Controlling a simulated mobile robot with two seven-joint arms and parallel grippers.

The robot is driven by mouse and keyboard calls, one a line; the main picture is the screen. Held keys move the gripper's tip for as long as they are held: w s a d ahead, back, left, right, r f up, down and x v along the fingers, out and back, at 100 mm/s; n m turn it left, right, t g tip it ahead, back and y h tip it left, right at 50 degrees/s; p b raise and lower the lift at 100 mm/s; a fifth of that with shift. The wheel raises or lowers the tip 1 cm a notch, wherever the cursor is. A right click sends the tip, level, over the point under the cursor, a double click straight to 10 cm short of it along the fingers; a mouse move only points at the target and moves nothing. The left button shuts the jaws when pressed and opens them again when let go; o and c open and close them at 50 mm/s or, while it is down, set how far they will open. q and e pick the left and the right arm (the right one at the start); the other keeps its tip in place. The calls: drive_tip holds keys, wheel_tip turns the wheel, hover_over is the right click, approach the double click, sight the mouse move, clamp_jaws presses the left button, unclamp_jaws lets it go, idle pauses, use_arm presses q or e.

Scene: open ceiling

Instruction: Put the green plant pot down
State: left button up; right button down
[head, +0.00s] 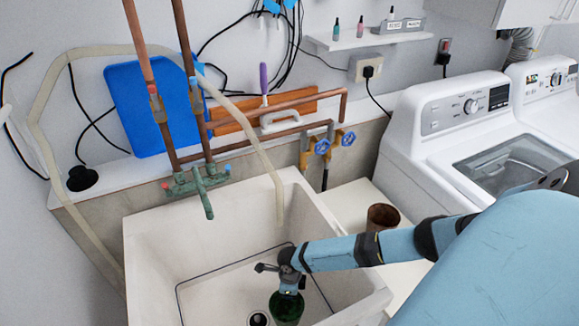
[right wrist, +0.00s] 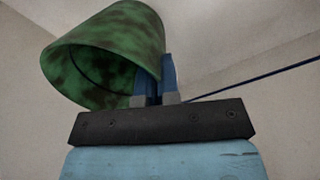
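The green plant pot (head: 286,309) is in the basin of the white sink (head: 147,262), at the lower middle of the head view. My right gripper (head: 289,291) reaches down into the sink from the right and is shut on the pot's wall near its rim. In the right wrist view the mottled green pot (right wrist: 115,40) is tilted, with its open end showing, and the blue fingers (right wrist: 158,80) pinch its edge. I cannot tell whether the pot touches the sink floor. My left gripper is not in view.
A drain (head: 258,319) lies left of the pot. A tap (head: 203,190) and a beige hose (head: 262,150) hang over the sink's back. A brown pot (head: 382,217) stands on the white surface right of the sink, beside a washing machine (head: 450,110). The sink's left side is clear.

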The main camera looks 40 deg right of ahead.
drive_tip(key=shift+f, duration=0.15)
drive_tip(key=c, duration=1.3)
unclamp_jaws()
drive_tip(key=shift+c, duration=0.2)
wheel_tip(320, 180, up, 12)
drive_tip(key=w+d, duration=0.1)
drive_tip(key=shift+p, duration=0.45)
drive_tip(key=shift+d, duration=0.1)
